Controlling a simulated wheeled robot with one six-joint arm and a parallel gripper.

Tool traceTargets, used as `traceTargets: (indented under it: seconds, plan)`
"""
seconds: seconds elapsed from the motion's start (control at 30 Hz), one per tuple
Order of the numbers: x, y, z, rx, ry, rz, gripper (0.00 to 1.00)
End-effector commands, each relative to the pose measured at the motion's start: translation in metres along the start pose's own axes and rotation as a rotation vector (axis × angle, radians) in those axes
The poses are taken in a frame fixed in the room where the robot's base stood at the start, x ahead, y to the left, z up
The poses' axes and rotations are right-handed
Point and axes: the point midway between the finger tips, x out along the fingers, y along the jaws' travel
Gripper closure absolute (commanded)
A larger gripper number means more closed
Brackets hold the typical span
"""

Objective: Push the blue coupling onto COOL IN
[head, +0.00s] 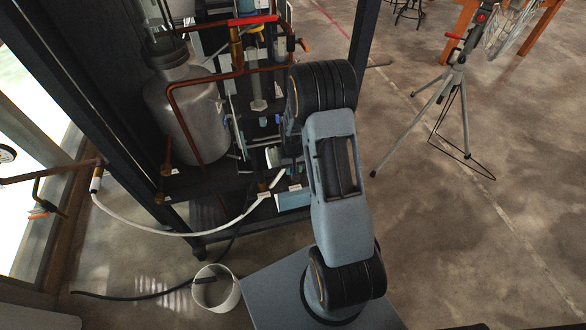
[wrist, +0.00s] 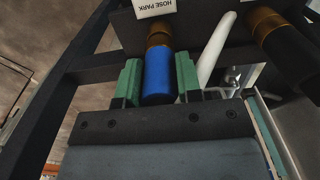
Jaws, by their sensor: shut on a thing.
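In the wrist view the blue coupling (wrist: 159,86) sits between the two green finger pads of my gripper (wrist: 157,76). The gripper is shut on it, with a pad against each side. The coupling's far end lines up with a brass fitting (wrist: 159,38) beside the upside-down HOSE PARK label (wrist: 155,7). They look in contact, but I cannot tell how far one is over the other. No COOL IN label is readable in either view. In the head view my arm hides the gripper, and I cannot make out the coupling there.
A white hose (head: 170,232) loops from the left pipe to the rack. A brass and black fitting (wrist: 283,42) is right of the coupling. The rack holds a grey tank (head: 187,115) and copper pipes (head: 205,78). A white bucket (head: 216,289) and a tripod (head: 455,78) stand on the floor.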

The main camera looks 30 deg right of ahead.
Motion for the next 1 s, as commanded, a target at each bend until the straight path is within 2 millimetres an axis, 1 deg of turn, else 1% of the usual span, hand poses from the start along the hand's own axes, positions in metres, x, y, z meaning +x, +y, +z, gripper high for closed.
traceTargets:
  seconds: [0.27, 0.47, 0.7, 0.8, 0.9, 1.0]
  plan:
    - [-0.005, 0.000, 0.000, 0.000, 0.000, 0.000, 1.00]
    - [-0.022, 0.000, 0.000, 0.000, 0.001, 0.000, 1.00]
    - [-0.053, 0.000, 0.000, 0.000, 0.001, 0.000, 1.00]
    - [-0.062, 0.000, 0.000, 0.000, 0.001, 0.000, 1.00]
    - [-0.066, 0.000, 0.000, 0.000, 0.001, 0.000, 1.00]
    - [-0.065, 0.000, 0.000, 0.000, 0.000, 0.000, 1.00]
